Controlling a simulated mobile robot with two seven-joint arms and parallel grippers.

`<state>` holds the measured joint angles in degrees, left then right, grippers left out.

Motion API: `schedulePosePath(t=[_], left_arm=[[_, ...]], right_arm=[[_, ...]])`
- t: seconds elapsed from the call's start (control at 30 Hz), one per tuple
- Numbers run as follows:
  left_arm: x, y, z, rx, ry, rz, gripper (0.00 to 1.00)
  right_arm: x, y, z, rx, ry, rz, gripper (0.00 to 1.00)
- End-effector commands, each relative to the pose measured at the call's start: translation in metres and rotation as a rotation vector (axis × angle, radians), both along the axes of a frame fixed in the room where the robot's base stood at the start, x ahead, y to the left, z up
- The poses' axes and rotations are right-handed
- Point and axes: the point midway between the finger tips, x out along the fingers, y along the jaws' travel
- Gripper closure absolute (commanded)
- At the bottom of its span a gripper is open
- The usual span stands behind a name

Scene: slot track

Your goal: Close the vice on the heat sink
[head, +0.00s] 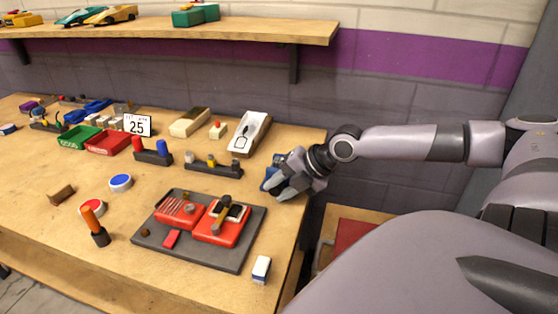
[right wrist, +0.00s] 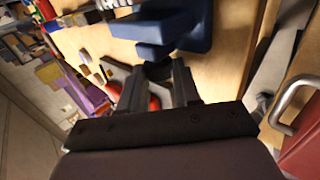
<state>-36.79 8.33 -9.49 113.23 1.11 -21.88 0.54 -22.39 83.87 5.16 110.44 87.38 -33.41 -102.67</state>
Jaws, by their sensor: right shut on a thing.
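The blue vice (head: 268,180) stands at the right edge of the bench in the head view, mostly hidden behind my right gripper (head: 283,188). In the right wrist view the blue vice (right wrist: 185,28) fills the top middle, just beyond the fingertips of my right gripper (right wrist: 157,78). That gripper is shut on a small dark part at the near side of the vice, which looks like its handle. I cannot make out the heat sink or the gap between the jaws. My left gripper is not in view.
A dark tray (head: 182,252) with red parts lies left of the vice. A white and blue block (head: 261,268) stands near the front edge. A beige box with a white slope (head: 250,132) is behind. A red-topped drawer unit (head: 352,238) is beyond the bench's right edge.

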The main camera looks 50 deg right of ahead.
Motion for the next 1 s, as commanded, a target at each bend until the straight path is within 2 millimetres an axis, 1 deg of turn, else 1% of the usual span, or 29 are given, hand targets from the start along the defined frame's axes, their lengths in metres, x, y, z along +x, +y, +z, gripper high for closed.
schedulePosePath(t=[0.03, 0.13, 0.57, 0.6, 0.67, 0.7, 1.0], left_arm=[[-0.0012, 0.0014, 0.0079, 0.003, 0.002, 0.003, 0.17], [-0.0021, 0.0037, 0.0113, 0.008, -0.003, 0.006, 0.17], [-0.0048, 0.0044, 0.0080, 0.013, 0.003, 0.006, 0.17], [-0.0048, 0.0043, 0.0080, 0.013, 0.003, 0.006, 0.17], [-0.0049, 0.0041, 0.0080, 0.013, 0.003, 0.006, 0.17], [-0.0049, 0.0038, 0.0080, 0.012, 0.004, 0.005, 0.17], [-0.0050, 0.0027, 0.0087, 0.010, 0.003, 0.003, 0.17]], right_arm=[[0.0003, -0.0020, 0.0047, 0.008, -0.013, -0.007, 0.98], [0.0001, -0.0015, 0.0030, 0.018, -0.037, -0.006, 0.98], [-0.0001, -0.0003, -0.0011, 0.023, -0.056, -0.003, 0.98], [-0.0002, -0.0002, -0.0011, 0.022, -0.055, -0.003, 0.64], [-0.0002, -0.0001, -0.0011, 0.023, -0.055, -0.002, 0.45], [-0.0002, -0.0001, -0.0011, 0.023, -0.055, -0.002, 0.42], [-0.0017, 0.0004, -0.0031, 0.023, -0.048, -0.001, 0.42]])
